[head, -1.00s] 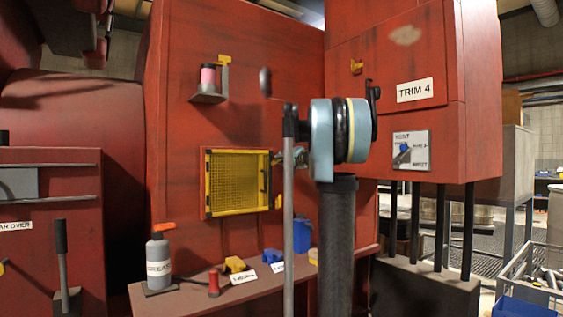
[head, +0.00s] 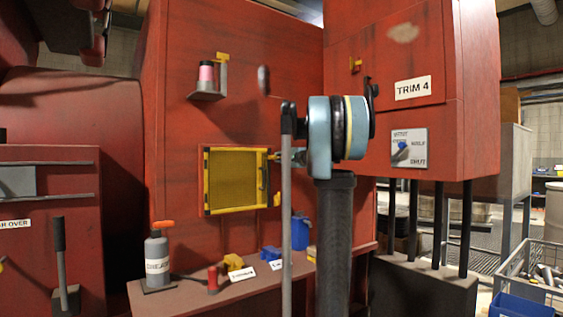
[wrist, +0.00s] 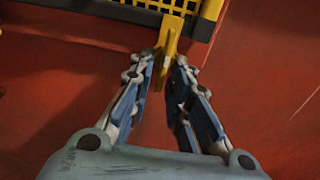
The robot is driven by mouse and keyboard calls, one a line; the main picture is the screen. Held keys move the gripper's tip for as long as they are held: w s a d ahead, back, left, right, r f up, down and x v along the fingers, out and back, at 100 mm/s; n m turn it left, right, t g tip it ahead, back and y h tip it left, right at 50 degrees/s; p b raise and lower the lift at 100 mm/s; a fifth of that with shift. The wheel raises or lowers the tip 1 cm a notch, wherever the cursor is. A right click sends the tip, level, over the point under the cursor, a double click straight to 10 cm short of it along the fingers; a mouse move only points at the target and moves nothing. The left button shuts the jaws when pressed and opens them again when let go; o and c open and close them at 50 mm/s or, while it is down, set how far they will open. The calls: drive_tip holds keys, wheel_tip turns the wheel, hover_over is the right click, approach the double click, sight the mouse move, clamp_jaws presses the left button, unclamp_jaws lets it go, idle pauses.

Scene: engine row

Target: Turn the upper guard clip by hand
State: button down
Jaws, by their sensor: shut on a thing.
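The yellow mesh guard (head: 208,181) is on the red engine wall in the head view. Its upper clip (wrist: 171,42) is a yellow tab at the guard's edge in the wrist view. My gripper (wrist: 166,58) is shut on this clip, one finger on each side. In the head view my gripper (head: 290,157) reaches the upper right edge of the guard, and my arm's wrist hides part of the wall behind it. A lower yellow clip (head: 277,199) shows below, clear of my gripper.
A shelf below holds a grey bottle (head: 158,258), a red knob (head: 212,278), yellow and blue blocks and a blue container (head: 300,229). A bracket with a pink-banded jar (head: 206,76) is above the guard. The TRIM 4 cabinet (head: 385,60) stands right.

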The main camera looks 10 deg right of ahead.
drive_tip(key=shift+f, duration=0.15)
drive_tip(key=c, duration=1.8)
unclamp_jaws()
drive_tip(key=shift+s, duration=0.1)
drive_tip(key=v, duration=1.1)
drive_tip(key=shift+s+d, duration=0.25)
drive_tip(key=shift+s, duration=0.05)
